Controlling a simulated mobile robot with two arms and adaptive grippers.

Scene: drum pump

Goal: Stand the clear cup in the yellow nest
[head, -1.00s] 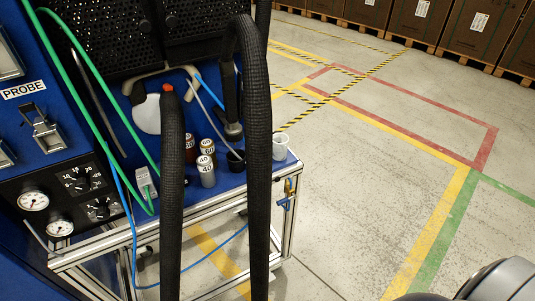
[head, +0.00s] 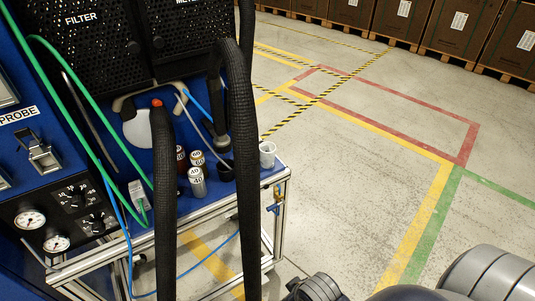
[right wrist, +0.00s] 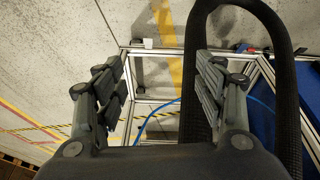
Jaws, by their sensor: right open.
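The clear cup (head: 267,154) is a small, whitish, see-through cup. It stands upright on the right corner of the blue bench top in the head view. My right gripper (right wrist: 160,85) is open and empty in the right wrist view, its two fingers wide apart above the bench frame. A small white shape (right wrist: 148,43) shows beyond the fingertips; I cannot tell if it is the cup. I cannot make out a yellow nest in either view. My left gripper is not in view.
Thick black hoses (head: 243,150) hang in front of the bench and also show in the right wrist view (right wrist: 197,75). Several small labelled bottles (head: 197,181) and a dark cup (head: 227,170) stand left of the clear cup. The floor to the right is open.

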